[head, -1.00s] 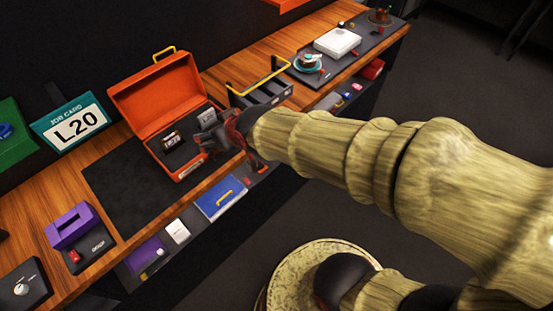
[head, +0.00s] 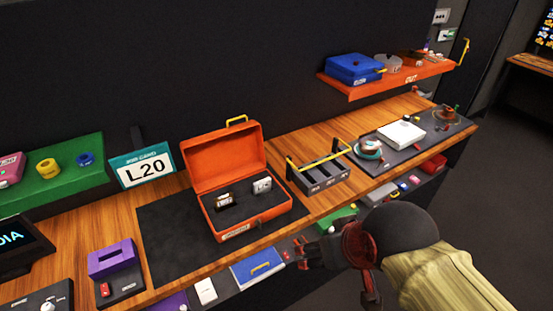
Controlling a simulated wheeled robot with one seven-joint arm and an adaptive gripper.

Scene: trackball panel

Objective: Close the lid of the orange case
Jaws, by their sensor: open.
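The orange case (head: 240,231) stands on a dark mat (head: 172,244) on the wooden bench. Its lid (head: 223,159) is raised and leans back, with a yellow handle (head: 237,120) on top. Inside the case lie a dark and silver item (head: 224,201) and a pale grey item (head: 262,185). My gripper (head: 315,262) is right of and in front of the case, over the bench's front edge, apart from the case. It is open with nothing seen between its fingers; it is small and dark here.
A grey caddy with a yellow handle (head: 320,175) stands right of the case. A purple box (head: 113,258) is at the left. An orange shelf with a blue case (head: 354,69) hangs at the back right. A job card (head: 144,167) stands behind.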

